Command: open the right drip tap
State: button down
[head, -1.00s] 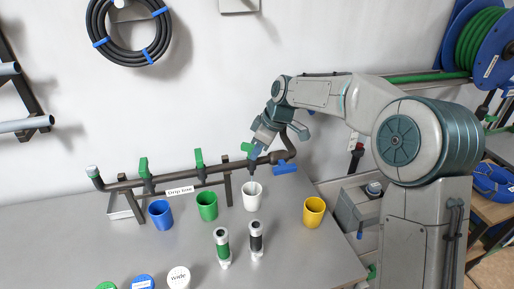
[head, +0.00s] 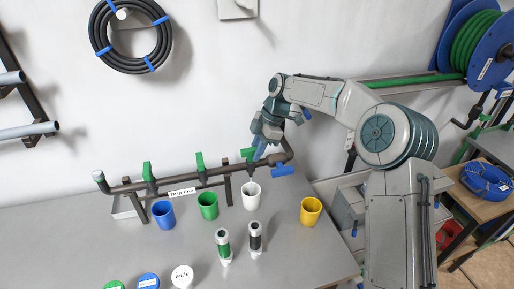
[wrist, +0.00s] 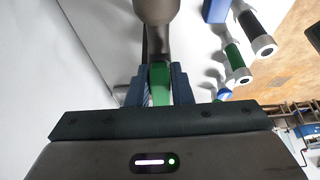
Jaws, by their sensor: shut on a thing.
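The dark drip line pipe (head: 215,181) runs along the back of the bench with three green-handled taps. The right drip tap's green handle (head: 247,153) sits above the white cup and looks lower and wider than the other two. My gripper (head: 259,150) reaches it from above and partly covers it. In the wrist view, the blue fingers of my gripper (wrist: 158,88) are shut on the green handle (wrist: 160,84), one on each side. The left tap (head: 147,171) and middle tap (head: 200,162) have upright handles. Whether water flows is not visible.
A blue-handled valve (head: 283,170) is close right of my gripper. A blue cup (head: 163,215), green cup (head: 208,206), white cup (head: 251,196) and yellow cup (head: 311,211) stand on the bench. Two cylindrical parts (head: 223,245) stand in front.

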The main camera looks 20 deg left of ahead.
jog(key=shift+r, duration=0.1)
dwell(0.4)
jog(key=c, duration=1.3)
grip_release()
jog(key=shift+w, duration=0.1)
jog(key=shift+f, duration=0.2)
